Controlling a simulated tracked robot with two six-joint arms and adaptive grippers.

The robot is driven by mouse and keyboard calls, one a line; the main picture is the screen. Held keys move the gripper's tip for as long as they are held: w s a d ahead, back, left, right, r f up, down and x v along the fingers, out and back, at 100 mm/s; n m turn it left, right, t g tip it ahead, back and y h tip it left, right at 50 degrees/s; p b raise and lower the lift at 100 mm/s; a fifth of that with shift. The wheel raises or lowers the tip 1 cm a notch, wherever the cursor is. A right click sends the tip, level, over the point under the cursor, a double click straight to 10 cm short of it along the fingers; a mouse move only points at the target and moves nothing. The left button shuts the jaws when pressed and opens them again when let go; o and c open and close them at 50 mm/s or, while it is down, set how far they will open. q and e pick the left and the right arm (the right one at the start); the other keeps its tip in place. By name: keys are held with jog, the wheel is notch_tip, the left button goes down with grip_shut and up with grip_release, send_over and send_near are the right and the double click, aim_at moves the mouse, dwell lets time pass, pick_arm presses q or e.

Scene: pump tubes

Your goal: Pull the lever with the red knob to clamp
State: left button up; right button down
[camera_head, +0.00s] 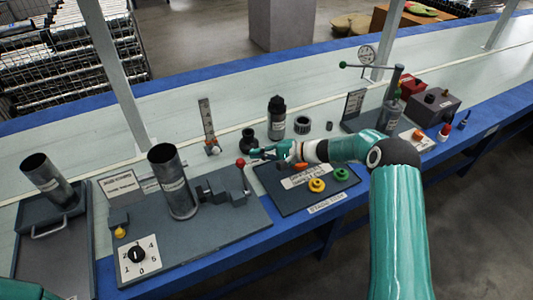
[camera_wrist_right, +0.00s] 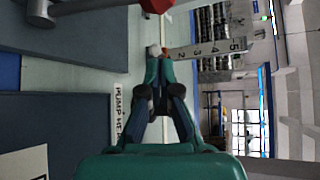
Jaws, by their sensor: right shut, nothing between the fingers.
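The red knob (camera_head: 240,162) sits at the end of a lever on the dark clamp block (camera_head: 226,188), on the grey base plate (camera_head: 240,227). A dark metal tube (camera_head: 172,182) stands upright beside the clamp. My right gripper (camera_head: 252,153) is shut and empty, pointing left, just right of the knob and slightly beyond it. In the right wrist view the closed fingertips (camera_wrist_right: 161,57) point up the picture. The red knob (camera_wrist_right: 157,4) shows at the top edge there, apart from the fingers. My left gripper is out of view.
A dark mat (camera_head: 277,191) with a yellow ring (camera_head: 317,185) and a green ring (camera_head: 341,174) lies under my right forearm. A black bottle (camera_head: 277,118) and an upright ruler (camera_head: 207,118) stand behind. Another tube (camera_head: 48,180) is at the left.

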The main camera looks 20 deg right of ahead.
aim_at(243, 175)
jog(key=a, duration=0.1)
jog(key=s+a, duration=0.1)
jog(key=a+p, duration=0.1)
jog(key=shift+s+a+r, duration=0.25)
jog(key=shift+a+r, duration=0.1)
jog(key=shift+a, duration=0.05)
